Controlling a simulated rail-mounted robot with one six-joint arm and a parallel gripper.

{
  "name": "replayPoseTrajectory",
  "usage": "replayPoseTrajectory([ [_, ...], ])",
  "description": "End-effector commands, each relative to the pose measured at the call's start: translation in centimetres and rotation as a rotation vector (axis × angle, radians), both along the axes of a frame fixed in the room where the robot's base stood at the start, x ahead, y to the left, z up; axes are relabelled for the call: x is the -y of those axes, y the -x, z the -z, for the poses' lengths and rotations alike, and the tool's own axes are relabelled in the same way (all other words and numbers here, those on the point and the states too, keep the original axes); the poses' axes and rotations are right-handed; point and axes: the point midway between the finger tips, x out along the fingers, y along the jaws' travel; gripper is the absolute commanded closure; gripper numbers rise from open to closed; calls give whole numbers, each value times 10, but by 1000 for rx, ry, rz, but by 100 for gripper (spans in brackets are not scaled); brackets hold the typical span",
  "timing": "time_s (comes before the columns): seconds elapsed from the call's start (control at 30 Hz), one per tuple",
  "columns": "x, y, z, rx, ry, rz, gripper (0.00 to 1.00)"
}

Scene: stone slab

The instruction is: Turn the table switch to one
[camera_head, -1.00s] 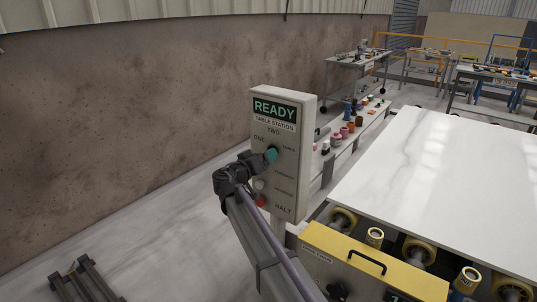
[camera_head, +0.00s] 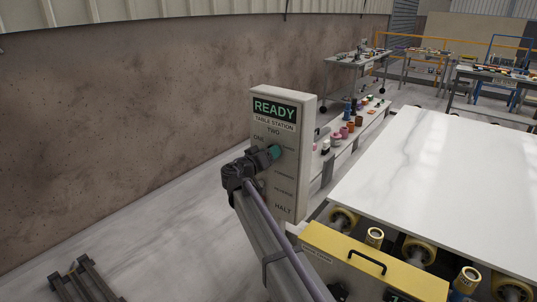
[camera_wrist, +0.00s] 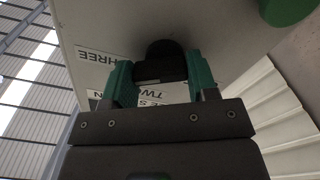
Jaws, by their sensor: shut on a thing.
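The table switch is a black knob (camera_wrist: 165,60) on the face of a pale upright control panel (camera_head: 290,180), marked TABLE STATION with a green READY display. The labels ONE and TWO show above the knob's place in the head view, where my gripper hides the knob itself. My gripper (camera_head: 276,152) reaches the panel from the front left. In the wrist view my gripper (camera_wrist: 162,76) has its green fingers on both sides of the knob, shut on it. Labels THREE and TWO show near the knob there. Which label the knob points to cannot be told.
A green round part (camera_wrist: 285,8) sits on the panel near the knob. A large white slab (camera_head: 440,190) lies on rollers at the right, with a yellow cover (camera_head: 375,270) in front. A shelf with small coloured items stands behind the panel. A brown wall is at the left.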

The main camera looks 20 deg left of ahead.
Motion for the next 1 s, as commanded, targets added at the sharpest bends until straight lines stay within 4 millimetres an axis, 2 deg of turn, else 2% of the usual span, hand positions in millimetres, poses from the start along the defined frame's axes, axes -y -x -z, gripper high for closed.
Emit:
replayPoseTrajectory([
  [0.47,0,0,-1,-32,105,0,70],
  [1.0,-2,0,-2,-167,554,0,70],
])
